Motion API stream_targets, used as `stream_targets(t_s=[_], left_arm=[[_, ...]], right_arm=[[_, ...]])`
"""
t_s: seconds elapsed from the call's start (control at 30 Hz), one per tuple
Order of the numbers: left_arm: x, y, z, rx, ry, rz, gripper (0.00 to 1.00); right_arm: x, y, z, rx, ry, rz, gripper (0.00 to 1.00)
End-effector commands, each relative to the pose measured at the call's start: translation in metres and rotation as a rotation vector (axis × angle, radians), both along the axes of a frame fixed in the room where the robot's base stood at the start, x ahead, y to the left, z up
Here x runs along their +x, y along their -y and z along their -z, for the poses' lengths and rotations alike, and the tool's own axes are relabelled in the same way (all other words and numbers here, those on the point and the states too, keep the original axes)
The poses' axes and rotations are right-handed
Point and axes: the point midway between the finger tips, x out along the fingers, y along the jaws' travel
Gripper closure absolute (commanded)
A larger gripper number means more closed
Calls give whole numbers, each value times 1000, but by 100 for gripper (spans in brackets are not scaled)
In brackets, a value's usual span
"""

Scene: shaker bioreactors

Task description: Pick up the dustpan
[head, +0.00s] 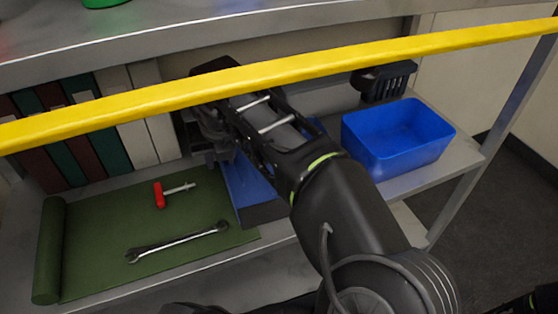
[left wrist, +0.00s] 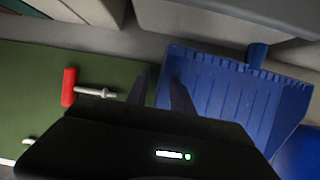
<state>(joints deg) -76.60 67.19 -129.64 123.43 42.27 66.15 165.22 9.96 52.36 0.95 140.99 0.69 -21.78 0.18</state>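The blue dustpan (head: 252,190) lies on the shelf beside the green mat, partly hidden by my left arm in the head view. In the left wrist view the dustpan (left wrist: 235,95) shows its ribbed pan, with a short blue handle stub at its far edge. My left gripper (left wrist: 160,88) has its two dark fingers apart with nothing clearly between them. One finger appears over the mat side and the other over the dustpan's left edge; I cannot tell whether they touch it. In the head view its fingertips are hard to make out. My right gripper is not seen.
The green mat (head: 90,240) holds a red-handled tool (head: 160,195) and a wrench (head: 178,242). A blue bin (head: 400,155) stands to the right. Binders (head: 60,150) line the back left. A yellow rail (head: 300,68) crosses in front of the shelf.

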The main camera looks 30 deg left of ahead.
Motion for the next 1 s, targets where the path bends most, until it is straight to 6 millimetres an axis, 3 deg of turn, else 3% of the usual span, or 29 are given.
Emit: stream_targets(t_s=[0.17, 0.5, 1.0], left_arm=[[0, 0, 0, 0, 0, 0, 73], [0, 0, 0, 0, 0, 0, 100], [0, 0, 0, 0, 0, 0, 100]], right_arm=[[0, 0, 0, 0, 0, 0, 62], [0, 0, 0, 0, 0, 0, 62], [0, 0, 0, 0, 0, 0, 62]])
